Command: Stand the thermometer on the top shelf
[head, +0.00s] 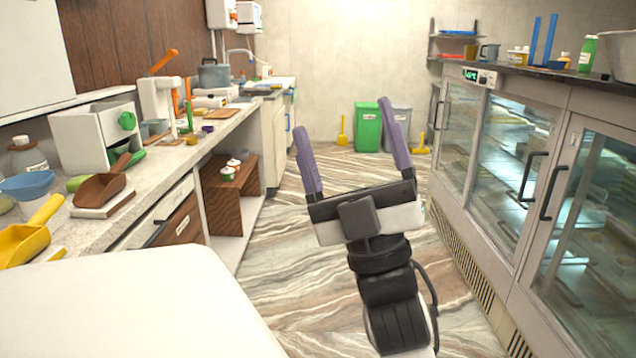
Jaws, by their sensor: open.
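My gripper (341,115) is open and empty. Its two purple fingers stand wide apart in mid-air over the aisle, pointing away from me. I cannot pick out a thermometer for certain among the small items in view. A wall shelf unit stands at the far right; its top shelf (455,37) holds a blue item (457,32) and something dark too small to tell. My gripper is far from this shelf and touches nothing.
The left counter (226,127) is crowded with scoops, bowls, a white box (80,140) and a pot (214,75). Glass-doored cabinets (520,150) line the right. A green bin (367,127) stands at the back. The striped floor (290,240) between is clear.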

